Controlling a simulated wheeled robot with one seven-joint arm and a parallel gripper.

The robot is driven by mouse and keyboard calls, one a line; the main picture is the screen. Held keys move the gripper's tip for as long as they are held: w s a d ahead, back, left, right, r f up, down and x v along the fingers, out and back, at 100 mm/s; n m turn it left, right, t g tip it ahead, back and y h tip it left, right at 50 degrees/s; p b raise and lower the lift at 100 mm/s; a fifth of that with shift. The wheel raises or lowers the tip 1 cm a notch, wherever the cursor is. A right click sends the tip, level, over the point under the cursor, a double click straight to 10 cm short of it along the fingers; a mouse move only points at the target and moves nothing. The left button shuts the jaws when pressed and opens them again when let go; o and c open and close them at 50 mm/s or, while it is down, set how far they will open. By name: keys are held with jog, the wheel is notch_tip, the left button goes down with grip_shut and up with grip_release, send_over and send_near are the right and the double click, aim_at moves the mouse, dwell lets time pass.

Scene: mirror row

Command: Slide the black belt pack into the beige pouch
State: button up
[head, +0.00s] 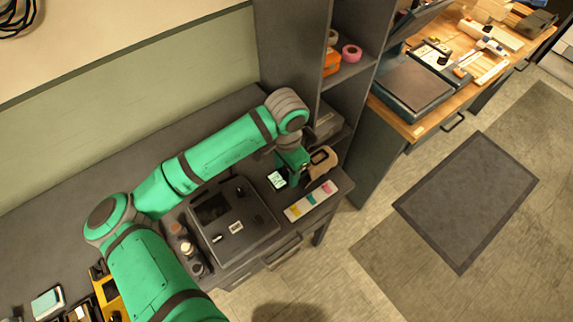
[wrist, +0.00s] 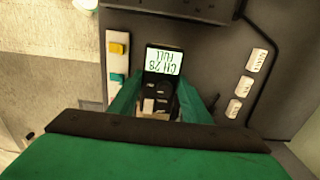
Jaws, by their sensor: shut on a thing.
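The black belt pack (wrist: 158,88) is between the fingers of my gripper (wrist: 160,104) in the wrist view. Its lit screen, reading "CH 28 FULL", sticks out beyond the fingertips, and small keys show between the fingers. In the head view the lit screen of the belt pack (head: 278,179) shows just left of my gripper (head: 289,172). The beige pouch (head: 324,166) stands close to the right of my gripper, its dark opening facing up. The pouch does not show in the wrist view. Whether the pack touches the counter is unclear.
A large dark case (head: 262,228) lies left of the pack. A white strip with coloured tabs (head: 311,201) lies along the counter's front edge. The dark shelf unit (head: 287,60) rises behind the pouch. Several small round items stand left of the case.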

jog(key=shift+f, duration=2.5)
jog(key=o, duration=1.2)
notch_tip(320, 180, up, 10)
jog(key=shift+d+f, duration=0.1)
jog(key=shift+f, duration=0.05)
jog(key=shift+r, duration=0.6)
